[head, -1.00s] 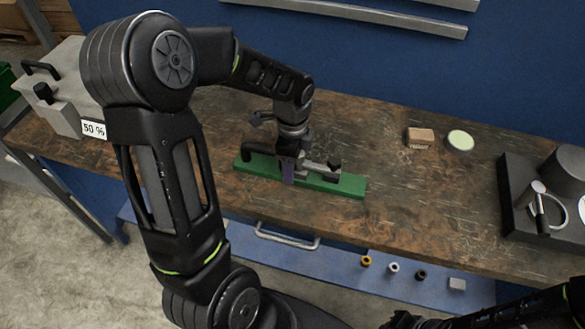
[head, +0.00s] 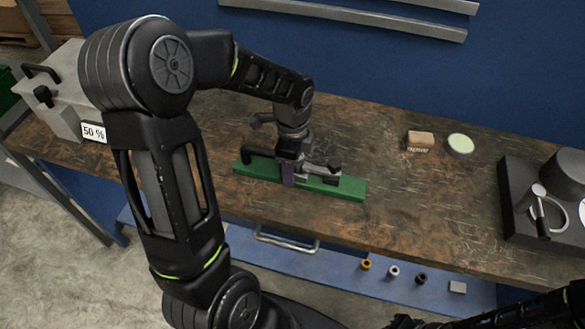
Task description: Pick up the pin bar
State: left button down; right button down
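A long green bar (head: 345,187), which I take to be the pin bar, lies on the brown workbench near its front edge. A black bent handle (head: 258,152) stands at its left part, and a grey and black fitting (head: 322,171) sits right of its middle. My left gripper (head: 289,180) points down at the middle of the bar, with a purplish finger against or just in front of it. The gripper's own wrist hides the finger gap, so I cannot see whether it grips anything. The end of my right arm (head: 405,322) shows only as a dark shape at the bottom edge.
A small brown block (head: 420,141) and a round pale-green-topped dish (head: 460,144) stand behind on the bench (head: 390,225). A dark stand (head: 515,205) with grey parts is at right. A grey box labelled 50 % (head: 65,110) is at left. Small rings (head: 393,271) lie on the blue shelf below.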

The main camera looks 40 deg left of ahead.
pick_arm(q)
notch_tip(320, 180, up, 10)
jog(key=shift+f+b, duration=0.1)
jog(key=shift+b, duration=0.4)
jog(key=shift+d, duration=0.15)
dwell(0.4)
